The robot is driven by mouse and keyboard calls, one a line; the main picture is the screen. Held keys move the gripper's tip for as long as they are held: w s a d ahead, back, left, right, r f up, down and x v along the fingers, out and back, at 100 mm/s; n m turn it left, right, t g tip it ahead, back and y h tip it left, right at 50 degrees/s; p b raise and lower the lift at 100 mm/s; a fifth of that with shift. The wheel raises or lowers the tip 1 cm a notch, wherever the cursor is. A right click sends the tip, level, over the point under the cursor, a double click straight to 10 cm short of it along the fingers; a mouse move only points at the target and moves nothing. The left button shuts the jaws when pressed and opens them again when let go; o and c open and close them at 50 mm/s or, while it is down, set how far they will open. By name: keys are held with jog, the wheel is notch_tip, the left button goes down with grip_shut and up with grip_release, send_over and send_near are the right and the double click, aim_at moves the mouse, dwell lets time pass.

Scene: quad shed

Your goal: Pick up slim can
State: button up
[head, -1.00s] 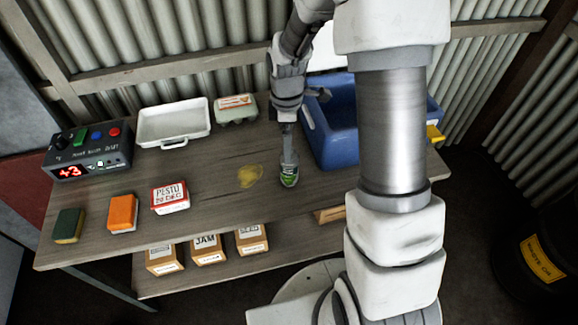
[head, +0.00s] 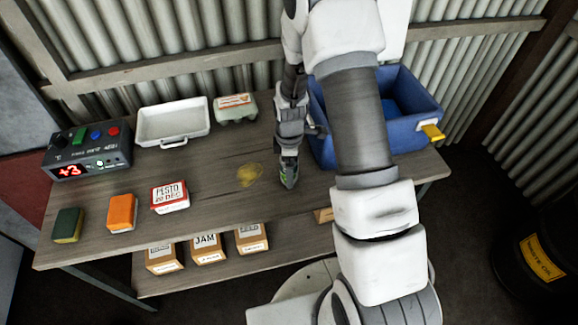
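The slim can (head: 285,180) is small and green with a pale part, and stands on the wooden table to the right of a yellow stain. My gripper (head: 289,159) points down right over the can, and its fingers cover much of it. I cannot tell whether the fingers are closed on the can or only beside it. The can appears to be still at table height.
A blue bin (head: 425,105) stands close on the right, partly behind my arm. A white tray (head: 173,126) and an egg carton (head: 236,108) are at the back. A pesto box (head: 169,195), an orange sponge (head: 122,212) and a green sponge (head: 68,224) lie at the front left.

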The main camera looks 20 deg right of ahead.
grip_shut()
dwell(0.5)
jog(key=shift+r, duration=0.1)
